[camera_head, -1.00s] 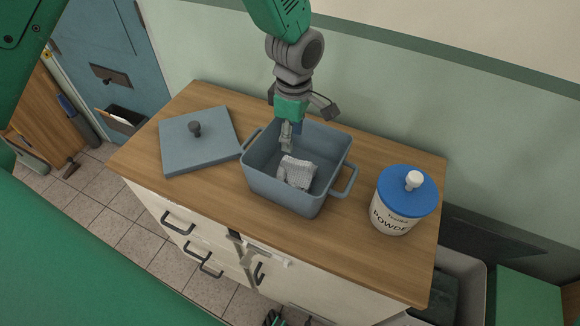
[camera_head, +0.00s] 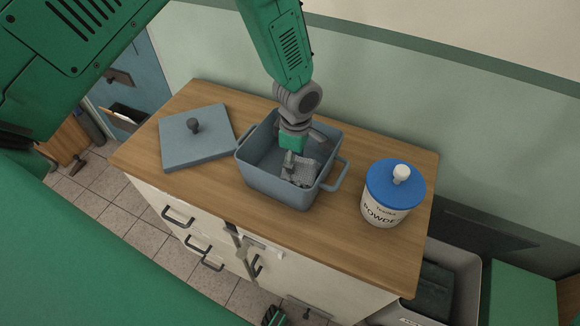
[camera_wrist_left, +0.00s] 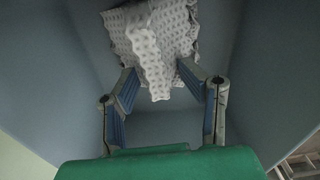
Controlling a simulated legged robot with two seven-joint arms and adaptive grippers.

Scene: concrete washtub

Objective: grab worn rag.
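The worn rag (camera_head: 298,171) is a crumpled, pale grey patterned cloth at the bottom of an open blue-grey pot (camera_head: 281,188) on the wooden counter. In the left wrist view the rag (camera_wrist_left: 155,45) lies ahead, with a folded flap hanging between the fingertips. My left gripper (camera_head: 290,168) reaches down inside the pot, right at the rag, and partly covers it. In the left wrist view its two fingers (camera_wrist_left: 158,76) are apart, either side of the flap. I cannot tell whether they touch it. I do not make out my right gripper.
The pot's square lid (camera_head: 196,145) lies on the counter (camera_head: 225,195) to the left. A white powder canister (camera_head: 386,203) with a blue lid stands to the right. The pot's walls closely surround my left gripper. A green wall rises behind the counter.

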